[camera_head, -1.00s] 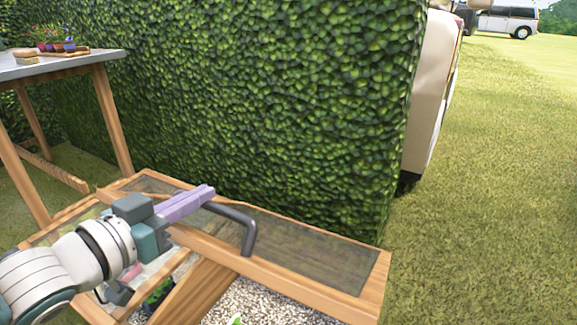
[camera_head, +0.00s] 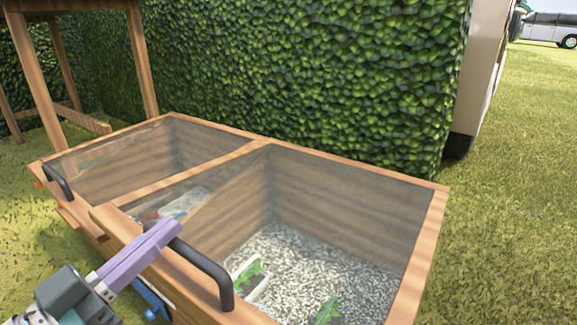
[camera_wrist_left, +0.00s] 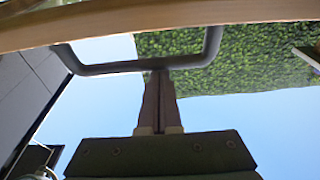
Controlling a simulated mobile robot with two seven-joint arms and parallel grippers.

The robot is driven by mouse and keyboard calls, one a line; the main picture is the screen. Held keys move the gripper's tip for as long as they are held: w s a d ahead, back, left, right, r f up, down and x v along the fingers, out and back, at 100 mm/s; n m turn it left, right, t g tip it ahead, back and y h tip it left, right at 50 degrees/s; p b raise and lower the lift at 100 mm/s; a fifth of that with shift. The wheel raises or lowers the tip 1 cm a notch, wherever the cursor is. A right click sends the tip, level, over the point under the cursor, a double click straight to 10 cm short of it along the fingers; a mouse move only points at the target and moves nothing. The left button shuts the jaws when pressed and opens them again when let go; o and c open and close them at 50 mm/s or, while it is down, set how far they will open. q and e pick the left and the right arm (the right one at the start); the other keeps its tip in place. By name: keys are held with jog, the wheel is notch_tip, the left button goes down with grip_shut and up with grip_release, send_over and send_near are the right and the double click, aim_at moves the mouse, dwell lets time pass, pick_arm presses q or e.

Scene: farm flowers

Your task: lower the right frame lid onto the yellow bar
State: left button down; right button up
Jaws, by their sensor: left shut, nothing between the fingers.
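The right frame lid (camera_head: 258,146) is a wooden frame with a clear pane over the right half of the planter box. Its front edge appears a little above the box front, but the exact gap is hard to tell. Its dark curved handle (camera_head: 207,267) sits on the front rail and also shows in the left wrist view (camera_wrist_left: 140,67). My left gripper (camera_head: 172,229) is shut and empty, its purple fingertips at the handle's left part. In the left wrist view its fingertips (camera_wrist_left: 160,76) meet the handle bar. I cannot make out the yellow bar. My right gripper is out of view.
The left lid (camera_head: 115,160) lies over the left half, with its own handle (camera_head: 57,180). White gravel (camera_head: 310,270) and small green plants show through the right pane. A tall hedge (camera_head: 300,75) stands close behind. Open grass (camera_head: 510,220) lies to the right.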

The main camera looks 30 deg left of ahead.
aim_at(160, 273)
pick_arm(q)
jog(key=f+b, duration=0.1)
jog(key=f, duration=0.1)
jog(key=s+f+b, duration=0.1)
jog(key=f+b, duration=0.1)
jog(key=f, duration=0.1)
jog(key=shift+f, duration=0.15)
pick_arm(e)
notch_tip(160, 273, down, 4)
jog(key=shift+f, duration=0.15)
